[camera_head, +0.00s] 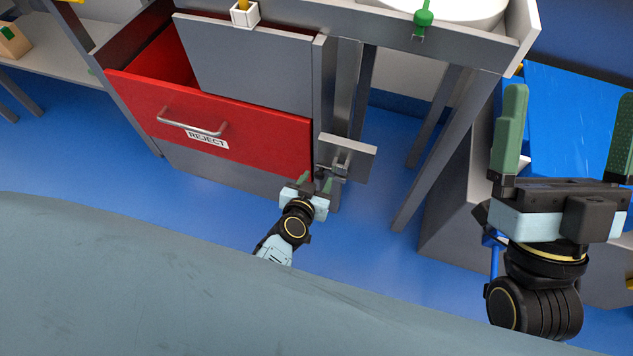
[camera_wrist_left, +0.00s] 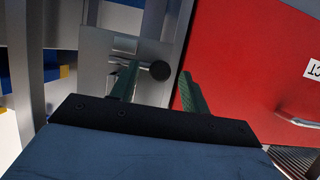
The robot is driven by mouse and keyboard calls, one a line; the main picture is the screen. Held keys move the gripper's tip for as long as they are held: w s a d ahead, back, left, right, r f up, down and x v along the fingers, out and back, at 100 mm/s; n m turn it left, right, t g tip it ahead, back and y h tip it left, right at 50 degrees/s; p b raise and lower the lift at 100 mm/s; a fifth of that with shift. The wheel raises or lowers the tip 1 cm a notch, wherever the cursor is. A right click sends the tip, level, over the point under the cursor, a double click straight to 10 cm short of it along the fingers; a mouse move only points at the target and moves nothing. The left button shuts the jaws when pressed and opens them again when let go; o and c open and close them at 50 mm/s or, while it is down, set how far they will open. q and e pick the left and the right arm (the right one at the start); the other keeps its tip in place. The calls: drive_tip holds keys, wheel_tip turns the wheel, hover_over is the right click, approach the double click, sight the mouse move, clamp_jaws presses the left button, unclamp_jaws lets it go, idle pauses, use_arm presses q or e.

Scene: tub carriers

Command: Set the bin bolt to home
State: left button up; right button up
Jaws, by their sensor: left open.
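The bin bolt is a metal bar on a grey plate (camera_head: 358,160) beside the red bin (camera_head: 240,130), with a dark round knob (camera_wrist_left: 160,70) at its end. In the left wrist view the knob shows between my open fingertips; I cannot tell whether they touch it. My left gripper (camera_head: 314,182) is open at the bolt, in front of the cabinet's right post, and hides part of it. The bin, labelled REJECT, stands partly pulled out. My right gripper (camera_head: 563,125) is open and empty at the right.
A grey table frame (camera_head: 455,48) stands behind, with a leg (camera_head: 424,160) right of the bolt. A white tub (camera_head: 455,10) and a green peg (camera_head: 423,18) are on top. A blue sloped panel (camera_head: 570,110) is at the right. Blue floor lies open below the bin.

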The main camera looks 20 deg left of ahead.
use_arm(q)
drive_tip(key=shift+w, duration=0.25)
use_arm(e)
drive_tip(key=shift+s+r+t, duration=0.1)
drive_tip(key=shift+s+t, duration=0.1)
drive_tip(key=shift+t, duration=0.1)
